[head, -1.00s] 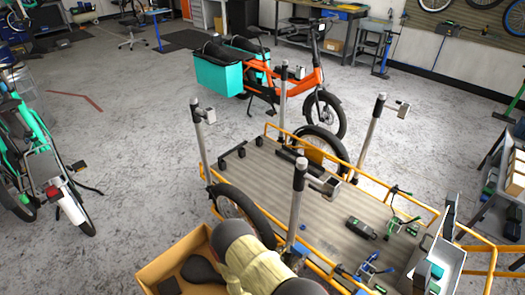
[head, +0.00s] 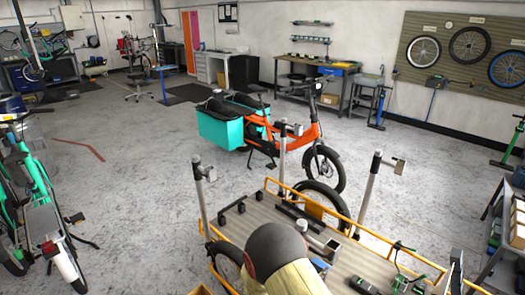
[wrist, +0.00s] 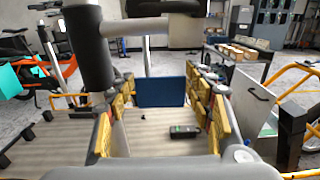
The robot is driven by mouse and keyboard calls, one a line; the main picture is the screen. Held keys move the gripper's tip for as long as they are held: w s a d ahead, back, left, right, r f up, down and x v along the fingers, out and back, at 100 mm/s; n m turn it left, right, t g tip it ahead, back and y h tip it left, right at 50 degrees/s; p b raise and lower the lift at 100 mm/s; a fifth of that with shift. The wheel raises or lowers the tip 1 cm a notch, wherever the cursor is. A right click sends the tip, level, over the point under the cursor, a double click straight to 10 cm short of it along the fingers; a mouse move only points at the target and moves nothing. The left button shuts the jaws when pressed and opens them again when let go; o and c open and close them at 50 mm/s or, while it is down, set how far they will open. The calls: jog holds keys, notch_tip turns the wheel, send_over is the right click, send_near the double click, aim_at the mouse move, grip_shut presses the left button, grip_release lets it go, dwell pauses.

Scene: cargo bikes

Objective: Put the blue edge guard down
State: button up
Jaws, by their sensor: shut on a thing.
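My gripper (wrist: 160,95) has yellow-padded fingers and is shut on the blue edge guard (wrist: 160,91), a flat dark blue piece held between the fingertips in the wrist view. The wooden cargo deck (wrist: 140,138) with its yellow rail lies below it; I cannot tell the exact gap. In the head view my arm covers most of the gripper, and only a small blue patch shows beside it.
Grey posts with clamps (head: 368,190) stand around the deck. An orange cargo bike (head: 295,140) with teal bags stands behind it. A green bike (head: 45,205) is at the left. A workbench (head: 318,75) lines the back wall. Bare floor lies at left centre.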

jog(key=n+t+y, duration=0.1)
jog(key=d+n+t+y, duration=0.1)
jog(key=s+n+y, duration=0.1)
jog(key=shift+s+d+f+t+y, duration=0.1)
jog(key=shift+d+f+t+y, duration=0.05)
jog(key=shift+d+t+y, duration=0.2)
dwell(0.3)
